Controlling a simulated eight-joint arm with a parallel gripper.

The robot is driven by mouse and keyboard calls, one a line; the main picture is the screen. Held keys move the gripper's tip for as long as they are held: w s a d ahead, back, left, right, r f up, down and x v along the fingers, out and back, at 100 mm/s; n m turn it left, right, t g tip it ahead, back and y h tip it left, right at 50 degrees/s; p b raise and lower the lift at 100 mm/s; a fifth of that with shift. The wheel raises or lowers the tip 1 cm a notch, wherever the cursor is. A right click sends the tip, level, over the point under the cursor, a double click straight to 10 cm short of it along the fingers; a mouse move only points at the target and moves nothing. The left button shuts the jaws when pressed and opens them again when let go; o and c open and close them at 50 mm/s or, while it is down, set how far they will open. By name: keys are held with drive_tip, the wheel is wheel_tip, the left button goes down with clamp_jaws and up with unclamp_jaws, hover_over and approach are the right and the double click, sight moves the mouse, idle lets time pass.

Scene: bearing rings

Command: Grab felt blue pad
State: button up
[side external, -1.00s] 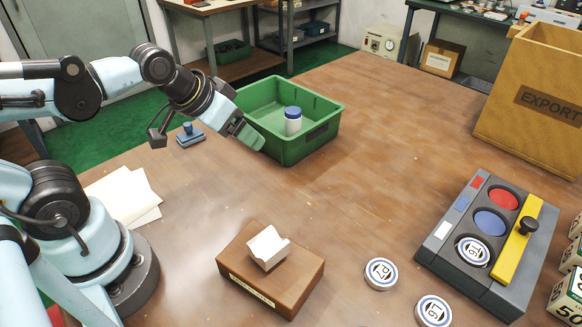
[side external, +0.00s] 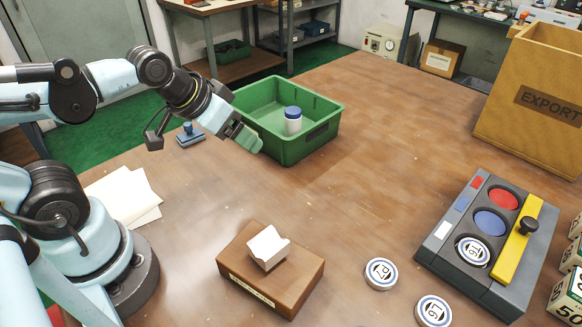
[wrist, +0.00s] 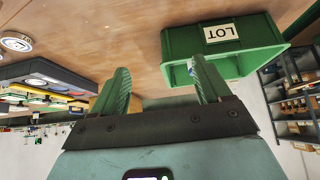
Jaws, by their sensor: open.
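The blue pad (side external: 490,222) is a round blue disc in the middle well of a dark grey case (side external: 440,247) at the right of the table. A red pad (side external: 503,199) lies in the well behind it, and a white disc with a blue rim (side external: 473,251) fills the front well. My gripper (side external: 251,142) is open, with green fingers, near the left side of the green bin, far from the pad. In the wrist view its fingers (wrist: 162,82) are spread with nothing clearly between them. The case shows at the left there (wrist: 50,72); I cannot make out the pad.
The green bin (side external: 292,153) holds a blue-capped white jar (side external: 293,121). A yellow bar with a black knob (side external: 517,240) lies along the case. A wooden block (side external: 300,290), loose discs (side external: 381,273) and an EXPORT box (side external: 535,105) stand around. The middle table is clear.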

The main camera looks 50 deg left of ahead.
drive_tip(key=shift+o, duration=1)
drive_tip(key=m+g+y, duration=1.1)
drive_tip(key=m+g, duration=0.1)
drive_tip(key=m, duration=0.1)
approach(191, 127)
drive_tip(key=shift+m, duration=0.3)
drive_tip(key=x, duration=1.1)
drive_tip(key=shift+s+a, duration=0.1)
drive_tip(key=shift+s, duration=0.05)
